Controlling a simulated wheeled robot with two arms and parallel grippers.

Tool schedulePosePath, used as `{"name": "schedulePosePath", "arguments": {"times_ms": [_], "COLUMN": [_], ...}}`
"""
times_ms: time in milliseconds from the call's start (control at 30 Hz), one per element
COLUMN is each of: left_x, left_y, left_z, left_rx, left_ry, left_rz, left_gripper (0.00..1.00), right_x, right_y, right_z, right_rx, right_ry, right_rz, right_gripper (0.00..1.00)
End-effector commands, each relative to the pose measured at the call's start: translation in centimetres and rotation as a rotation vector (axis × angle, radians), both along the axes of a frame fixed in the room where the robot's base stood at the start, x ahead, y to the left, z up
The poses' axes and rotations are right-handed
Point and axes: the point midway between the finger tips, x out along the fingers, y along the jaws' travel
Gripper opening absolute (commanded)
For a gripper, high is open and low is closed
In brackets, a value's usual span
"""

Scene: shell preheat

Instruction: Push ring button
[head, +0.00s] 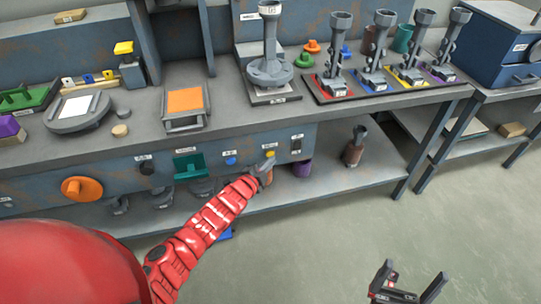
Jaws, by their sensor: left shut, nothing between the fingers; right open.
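The bench's front panel carries several labelled controls, with lettering too small to read, so I cannot tell which one is the ring button. A small yellow button (269,154) sits on the panel, with a blue button (231,160) to its left and a dark switch (296,147) to its right. My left gripper (265,166) is shut and empty, its tip just below the yellow button and overlapping its lower edge in view. I cannot tell whether they touch. My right gripper (410,284) is open and empty at the lower right, over the floor.
A green handle (188,167), black knob (146,167) and large orange knob (82,189) are further left on the panel. A grey stand (269,70) and tray of upright holders (330,97) stand on the bench. The lower shelf holds cups. Floor at right is clear.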

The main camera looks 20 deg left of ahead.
Motion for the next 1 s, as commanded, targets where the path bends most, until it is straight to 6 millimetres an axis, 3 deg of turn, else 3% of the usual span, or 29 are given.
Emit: {"name": "schedulePosePath", "arguments": {"times_ms": [1000], "left_x": [0.69], "left_y": [0.41], "left_z": [-0.18], "left_rx": [0.002], "left_ry": [0.001], "left_rz": [-0.002], "left_gripper": [0.00], "right_x": [0.00], "right_y": [0.00], "right_z": [-1.13], "right_rx": [0.000], "right_ry": [0.000], "right_rz": [0.000], "right_gripper": [1.00]}}
